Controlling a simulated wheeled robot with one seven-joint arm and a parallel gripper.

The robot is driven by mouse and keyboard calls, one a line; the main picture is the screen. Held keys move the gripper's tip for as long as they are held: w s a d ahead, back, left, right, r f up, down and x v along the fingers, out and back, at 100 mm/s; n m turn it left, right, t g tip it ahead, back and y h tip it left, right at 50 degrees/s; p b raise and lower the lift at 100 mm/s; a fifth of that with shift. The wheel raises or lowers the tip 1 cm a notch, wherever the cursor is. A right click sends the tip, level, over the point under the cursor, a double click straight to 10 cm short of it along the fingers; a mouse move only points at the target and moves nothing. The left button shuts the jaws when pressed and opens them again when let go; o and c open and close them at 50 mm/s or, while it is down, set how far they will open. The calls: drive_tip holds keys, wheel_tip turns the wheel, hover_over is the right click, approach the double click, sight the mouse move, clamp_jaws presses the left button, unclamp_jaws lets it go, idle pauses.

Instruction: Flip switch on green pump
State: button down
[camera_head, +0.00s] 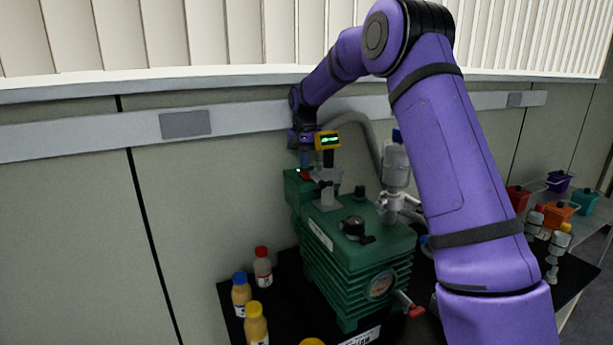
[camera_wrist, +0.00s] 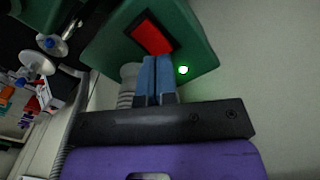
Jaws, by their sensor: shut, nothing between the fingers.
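The green pump (camera_head: 350,262) stands on a black table, with a black knob on top and a round gauge low on its front. Its switch is a red rocker (camera_wrist: 152,34) in a black frame on a green panel, seen in the wrist view. A small round light (camera_wrist: 183,70) beside it glows green-white. My gripper (camera_wrist: 158,62) is shut and empty, its blue fingertips at the near edge of the red switch. I cannot tell whether they touch it. In the head view my gripper (camera_head: 304,160) is above the pump's back left end.
A yellow gauge with a lit display (camera_head: 328,141) stands close to my gripper. A grey hose (camera_head: 365,130) and a metal fitting (camera_head: 395,170) are to the right. Several capped bottles (camera_head: 257,325) stand at the left. The wall is close behind.

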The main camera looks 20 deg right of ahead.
sight(305, 173)
wheel_tip(305, 173, up, 6)
idle(0.7)
idle(0.4)
